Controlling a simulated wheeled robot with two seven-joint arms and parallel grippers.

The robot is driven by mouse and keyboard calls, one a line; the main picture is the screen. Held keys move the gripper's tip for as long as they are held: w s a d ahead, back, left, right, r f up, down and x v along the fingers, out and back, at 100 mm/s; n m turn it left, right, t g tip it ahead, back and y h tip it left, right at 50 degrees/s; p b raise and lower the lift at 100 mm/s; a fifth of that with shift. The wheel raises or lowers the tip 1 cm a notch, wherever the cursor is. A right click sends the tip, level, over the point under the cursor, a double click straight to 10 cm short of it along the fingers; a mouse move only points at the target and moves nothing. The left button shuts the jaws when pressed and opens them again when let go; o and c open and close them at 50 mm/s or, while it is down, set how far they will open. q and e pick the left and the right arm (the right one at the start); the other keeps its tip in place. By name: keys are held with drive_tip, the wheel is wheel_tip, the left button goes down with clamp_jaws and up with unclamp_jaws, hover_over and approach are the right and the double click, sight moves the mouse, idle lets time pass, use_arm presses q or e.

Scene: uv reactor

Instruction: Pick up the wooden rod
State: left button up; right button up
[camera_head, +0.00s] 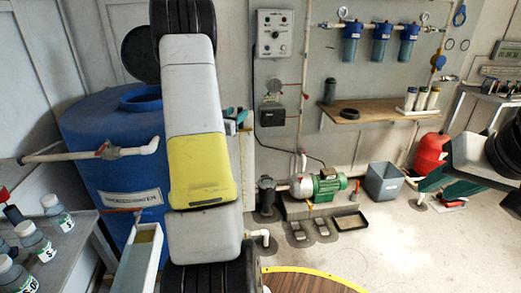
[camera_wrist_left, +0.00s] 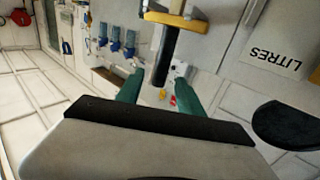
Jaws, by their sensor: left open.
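My left gripper (camera_wrist_left: 158,80) is open in the left wrist view, its two green fingers apart. A rod-like piece with a dark lower end (camera_wrist_left: 163,60) and a paler upper part shows between and beyond the fingertips, passing by a yellow bracket. I cannot tell for sure that it is the wooden rod, or how far off it is. In the head view my left arm covers the middle, and only green bits of the left gripper (camera_head: 235,116) show behind it. My right gripper (camera_head: 452,187) is at the right, partly cut by its own arm; its opening is unclear.
Bottles (camera_head: 57,213) stand at the left. A wooden shelf (camera_head: 375,112) hangs on the wall.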

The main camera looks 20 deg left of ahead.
use_arm(q)
drive_tip(key=w, duration=0.5)
drive_tip(key=shift+w+d, duration=0.15)
drive_tip(key=shift+w, duration=0.25)
clamp_jaws()
idle(1.0)
